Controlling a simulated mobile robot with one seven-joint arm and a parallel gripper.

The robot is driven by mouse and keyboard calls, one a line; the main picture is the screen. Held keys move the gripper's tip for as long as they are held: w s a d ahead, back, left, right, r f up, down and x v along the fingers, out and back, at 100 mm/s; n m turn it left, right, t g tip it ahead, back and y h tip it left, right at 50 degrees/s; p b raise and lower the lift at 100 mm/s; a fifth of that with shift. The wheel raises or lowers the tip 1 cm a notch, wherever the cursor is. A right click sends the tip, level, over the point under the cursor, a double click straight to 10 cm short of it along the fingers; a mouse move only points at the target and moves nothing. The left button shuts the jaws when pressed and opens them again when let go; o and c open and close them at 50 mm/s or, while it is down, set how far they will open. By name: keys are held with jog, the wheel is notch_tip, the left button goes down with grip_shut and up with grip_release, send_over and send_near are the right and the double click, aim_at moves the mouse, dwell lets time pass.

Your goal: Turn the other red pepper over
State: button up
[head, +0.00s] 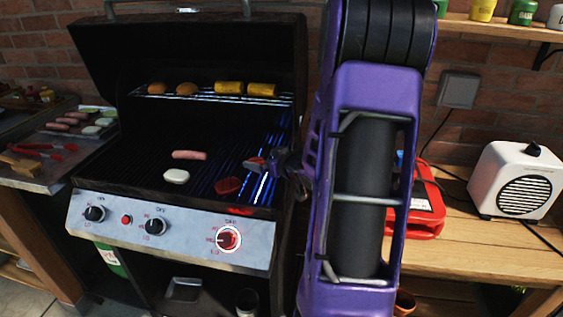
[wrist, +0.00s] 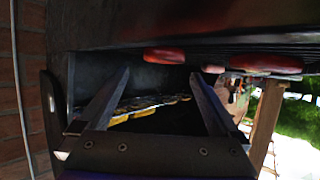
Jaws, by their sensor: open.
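One red pepper piece (head: 229,186) lies flat on the right part of the grill grate in the head view. A second red pepper piece (head: 254,163) is just behind it to the right, right at the tip of my gripper and partly covered by it. The wrist view shows two red pieces along the top edge, one (wrist: 178,56) between and beyond the fingertips and one (wrist: 265,63) farther right. My gripper (wrist: 160,76) is open, its fingers apart, low over the grate. I cannot tell whether a finger touches the pepper.
A sausage (head: 189,154) and a white piece (head: 176,176) lie left of the peppers on the grate. Corn and buns sit on the upper rack (head: 215,95). The grill lid (head: 190,50) stands open. A side tray with sausages and red tongs (head: 45,150) is at left.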

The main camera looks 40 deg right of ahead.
jog(key=p+v, duration=0.3)
jog(key=v, duration=1.3)
